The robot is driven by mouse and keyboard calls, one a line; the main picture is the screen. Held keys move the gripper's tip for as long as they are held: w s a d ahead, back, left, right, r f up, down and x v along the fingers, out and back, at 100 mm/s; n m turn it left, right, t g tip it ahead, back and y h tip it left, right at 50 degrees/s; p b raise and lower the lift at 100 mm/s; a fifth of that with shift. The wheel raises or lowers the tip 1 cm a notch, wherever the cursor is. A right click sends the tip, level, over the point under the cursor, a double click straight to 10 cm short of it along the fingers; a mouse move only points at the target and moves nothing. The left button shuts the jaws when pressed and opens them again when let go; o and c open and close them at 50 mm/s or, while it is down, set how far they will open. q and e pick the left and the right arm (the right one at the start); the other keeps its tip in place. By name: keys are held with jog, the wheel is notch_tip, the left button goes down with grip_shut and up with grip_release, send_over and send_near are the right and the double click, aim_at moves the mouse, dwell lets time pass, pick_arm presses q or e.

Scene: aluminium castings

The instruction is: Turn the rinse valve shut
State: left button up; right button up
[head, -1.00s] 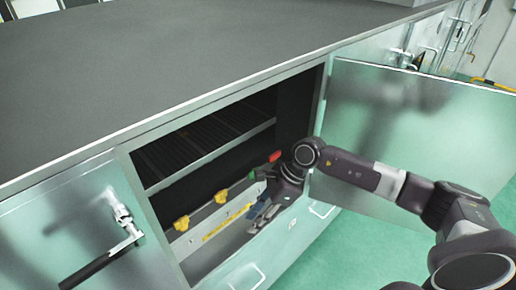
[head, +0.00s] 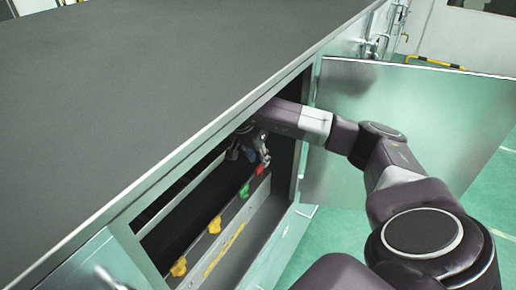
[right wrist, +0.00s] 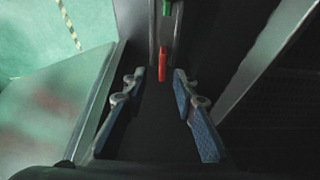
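The head view shows valve handles in a row along a rail inside the open cabinet: two yellow ones (head: 214,225) (head: 178,266), a green one (head: 244,190) and a red one (head: 259,170). I cannot read which is the rinse valve. My right gripper (head: 249,158) is inside the cabinet, just above the red handle. In the right wrist view its blue-padded fingers (right wrist: 160,76) are spread, with the red handle (right wrist: 162,64) ahead between the fingertips; contact is unclear. The green handle (right wrist: 167,8) shows at the top edge. My left gripper is out of view.
The open metal door (head: 410,130) stands to the right of the cabinet opening. A grey top (head: 150,100) overhangs the opening, and a dark interior lies behind the valves. A yellow label strip (head: 224,248) runs below the handles.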

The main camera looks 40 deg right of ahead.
aim_at(260, 165)
jog(key=shift+d+f, duration=0.25)
jog(key=shift+f, duration=0.45)
jog(key=x, duration=0.1)
jog(key=p+x, duration=0.1)
jog(key=shift+w+f, duration=0.3)
jog(key=shift+d+f, duration=0.2)
jog(key=shift+f, duration=0.25)
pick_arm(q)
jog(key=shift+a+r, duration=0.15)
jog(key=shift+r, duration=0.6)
pick_arm(e)
jog(key=shift+w, duration=0.1)
grip_shut()
